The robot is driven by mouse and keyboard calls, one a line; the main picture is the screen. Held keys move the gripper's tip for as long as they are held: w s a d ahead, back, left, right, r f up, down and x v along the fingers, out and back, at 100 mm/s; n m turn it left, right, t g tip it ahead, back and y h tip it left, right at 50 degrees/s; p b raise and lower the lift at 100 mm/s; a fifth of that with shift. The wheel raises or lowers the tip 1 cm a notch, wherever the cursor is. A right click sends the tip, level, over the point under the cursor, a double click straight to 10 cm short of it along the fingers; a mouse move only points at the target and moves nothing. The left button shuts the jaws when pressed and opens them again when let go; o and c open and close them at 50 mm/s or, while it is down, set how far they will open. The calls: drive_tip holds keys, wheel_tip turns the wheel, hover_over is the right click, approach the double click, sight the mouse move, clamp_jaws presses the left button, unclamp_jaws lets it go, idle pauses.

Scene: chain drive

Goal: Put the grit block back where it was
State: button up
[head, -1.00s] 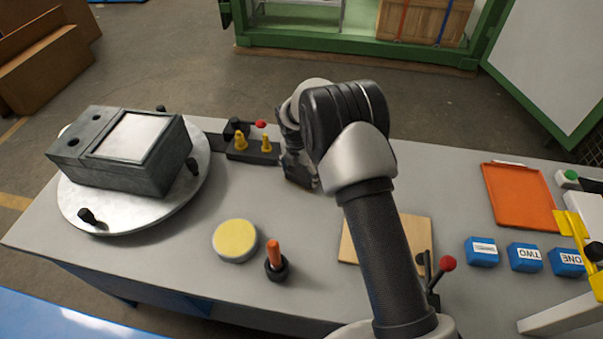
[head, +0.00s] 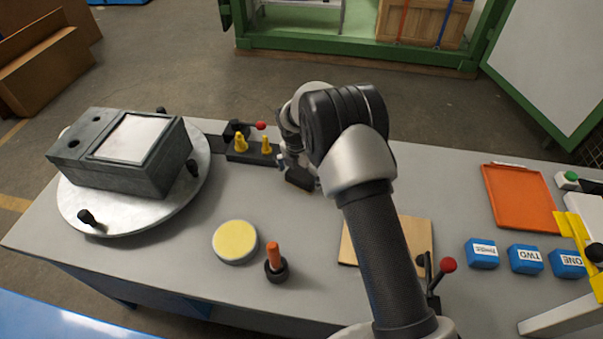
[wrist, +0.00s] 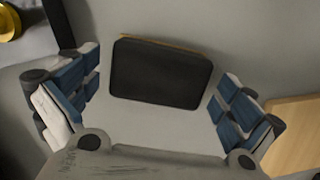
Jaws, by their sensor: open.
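The grit block (wrist: 160,72), a dark rectangular block with a thin tan strip along its far edge, sits on the grey bench top. In the head view it shows as a small dark block (head: 300,180) just below my gripper (head: 287,160), partly hidden by my arm. In the wrist view my gripper (wrist: 160,90) is open, with its blue-padded fingers on both sides of the block. Bare bench shows between each finger and the block, so nothing is held.
A dark fixture with yellow knobs (head: 240,143) stands just left of my gripper. A wooden board (head: 415,240) lies to the right, partly behind my arm. A yellow round pad (head: 236,241) and an orange peg (head: 274,255) are nearer the front. Bench between is clear.

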wheel_tip(320, 180, up, 12)
drive_tip(key=s+a+p, duration=0.1)
drive_tip(key=p, duration=0.2)
drive_tip(key=shift+s+r, duration=0.15)
drive_tip(key=shift+s, duration=0.15)
wheel_tip(320, 180, up, 10)
drive_tip(key=m, duration=0.5)
hover_over(298, 178)
drive_tip(key=s+d, duration=0.4)
drive_tip(key=s+d+r+m+t, duration=0.2)
drive_tip(key=s+d+r+m, duration=0.4)
drive_tip(key=s+r+m, duration=0.45)
drive_tip(key=s+d+r+m, duration=0.1)
drive_tip(key=s+d+m, duration=0.1)
drive_tip(key=s+m, duration=0.5)
drive_tip(key=s+d+m+t, duration=0.1)
drive_tip(key=s+m, duration=0.5)
drive_tip(key=s, duration=0.9)
drive_tip(key=shift+s+d+r+m+y, duration=0.25)
drive_tip(key=shift+d+r+m+y, duration=0.15)
drive_tip(key=shift+d, duration=0.1)
drive_tip(key=shift+d, duration=0.1)
